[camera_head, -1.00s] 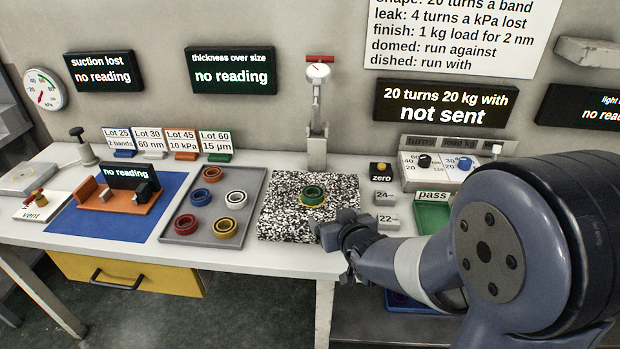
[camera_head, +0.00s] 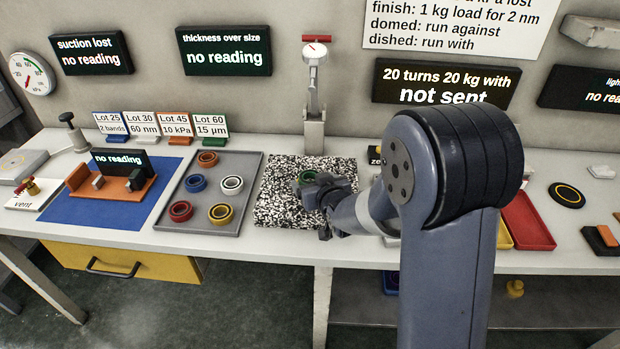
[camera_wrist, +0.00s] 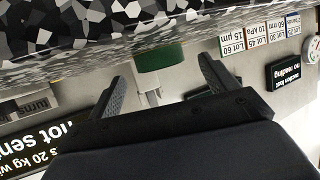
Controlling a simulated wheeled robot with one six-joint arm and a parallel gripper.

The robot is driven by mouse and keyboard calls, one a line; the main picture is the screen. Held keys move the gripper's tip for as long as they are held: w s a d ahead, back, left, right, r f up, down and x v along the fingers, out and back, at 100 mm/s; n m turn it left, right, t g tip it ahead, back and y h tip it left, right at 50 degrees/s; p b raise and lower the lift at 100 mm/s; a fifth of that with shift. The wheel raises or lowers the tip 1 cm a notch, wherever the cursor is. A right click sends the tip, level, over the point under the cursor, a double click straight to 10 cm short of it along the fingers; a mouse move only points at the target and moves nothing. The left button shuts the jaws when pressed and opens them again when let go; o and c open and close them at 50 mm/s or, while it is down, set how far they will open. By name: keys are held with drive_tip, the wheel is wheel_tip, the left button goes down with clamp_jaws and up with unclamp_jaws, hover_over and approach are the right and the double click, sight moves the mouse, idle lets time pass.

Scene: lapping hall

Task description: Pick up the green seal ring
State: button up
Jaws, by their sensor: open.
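The green seal ring (camera_head: 308,176) sits on the black-and-white speckled block (camera_head: 278,209), and my gripper and wrist hide most of it in the head view. In the wrist view, which is upside down, the green ring (camera_wrist: 160,56) shows ahead, between the two fingers. My gripper (camera_head: 313,191) is low over the front of the speckled block, just in front of the ring. In the wrist view my gripper (camera_wrist: 163,76) is open, with its fingers apart and nothing held between them.
A grey tray (camera_head: 208,172) left of the block holds several coloured rings. A gauge stand (camera_head: 314,125) rises behind the block. A blue mat (camera_head: 75,212) with an orange fixture (camera_head: 117,194) lies farther left. A red tray (camera_head: 527,222) is at right.

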drive_tip(key=shift+x, duration=1.45)
drive_tip(key=shift+c, duration=0.5)
